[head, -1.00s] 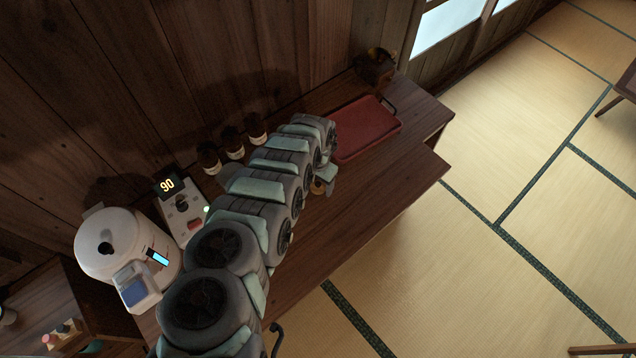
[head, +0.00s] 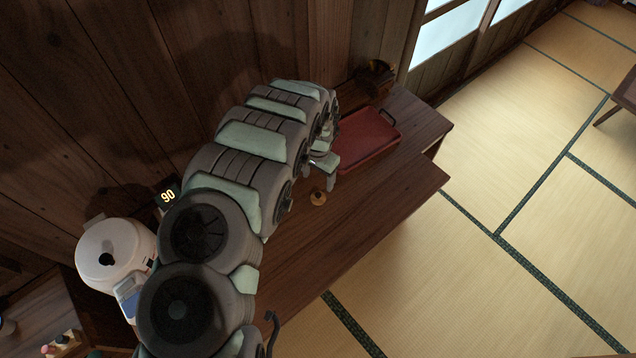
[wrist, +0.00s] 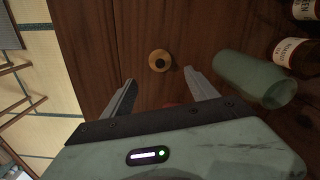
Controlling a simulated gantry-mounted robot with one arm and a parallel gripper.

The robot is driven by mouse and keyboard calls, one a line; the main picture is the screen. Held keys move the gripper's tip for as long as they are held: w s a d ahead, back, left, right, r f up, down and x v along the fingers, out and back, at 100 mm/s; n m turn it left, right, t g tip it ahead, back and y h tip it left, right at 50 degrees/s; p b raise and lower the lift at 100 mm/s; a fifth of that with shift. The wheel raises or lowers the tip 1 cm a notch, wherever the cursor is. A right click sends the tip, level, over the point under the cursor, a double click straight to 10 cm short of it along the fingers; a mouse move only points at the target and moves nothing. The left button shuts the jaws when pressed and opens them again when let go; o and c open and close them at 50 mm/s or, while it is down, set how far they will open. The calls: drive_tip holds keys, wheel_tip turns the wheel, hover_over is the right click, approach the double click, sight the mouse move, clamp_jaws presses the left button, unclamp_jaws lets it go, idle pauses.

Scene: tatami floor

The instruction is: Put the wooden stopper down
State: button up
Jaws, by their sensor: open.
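The wooden stopper (head: 318,198) is a small round tan piece with a dark centre. It rests on the dark wooden counter (head: 360,205), towards its front edge. It also shows in the wrist view (wrist: 160,61), beyond the fingertips and clear of both fingers. My gripper (head: 328,178) is open and empty, just above and behind the stopper in the head view. In the wrist view the two fingers (wrist: 160,88) stand apart with nothing between them.
A red tray (head: 368,140) lies at the back right of the counter. A green cylinder (wrist: 255,80) lies right of the fingers, near brown labelled bottles (wrist: 295,50). The counter's front right is bare.

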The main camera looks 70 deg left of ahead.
drive_tip(key=shift+r, duration=0.85)
